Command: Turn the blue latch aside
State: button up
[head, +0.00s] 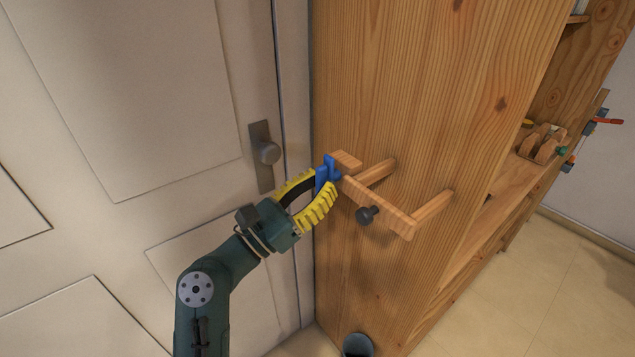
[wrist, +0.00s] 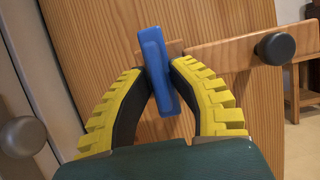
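The blue latch (head: 326,172) sits at the left end of a wooden bar (head: 378,203) on the side of a wooden cabinet. In the wrist view the blue latch (wrist: 155,65) stands nearly upright, tilted slightly. My gripper (head: 320,187) has its two yellow-ribbed fingers on either side of the latch. In the wrist view my gripper's fingertips (wrist: 160,72) come close together around the latch's lower part and appear to touch it on both sides. A dark round knob (head: 367,215) sticks out of the bar; it also shows in the wrist view (wrist: 275,48).
Wooden pegs (head: 433,207) hold the bar off the cabinet side (head: 400,80). A pale door (head: 130,100) with a grey round knob (head: 267,152) stands close at the left. Shelves with small objects are at the right.

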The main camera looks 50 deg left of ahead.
jog(key=shift+o, duration=1.3)
jog(key=shift+w+f, duration=0.1)
jog(key=shift+w, duration=0.1)
jog(key=shift+r, duration=0.2)
jog(key=shift+s, duration=0.1)
jog(key=v, duration=1.2)
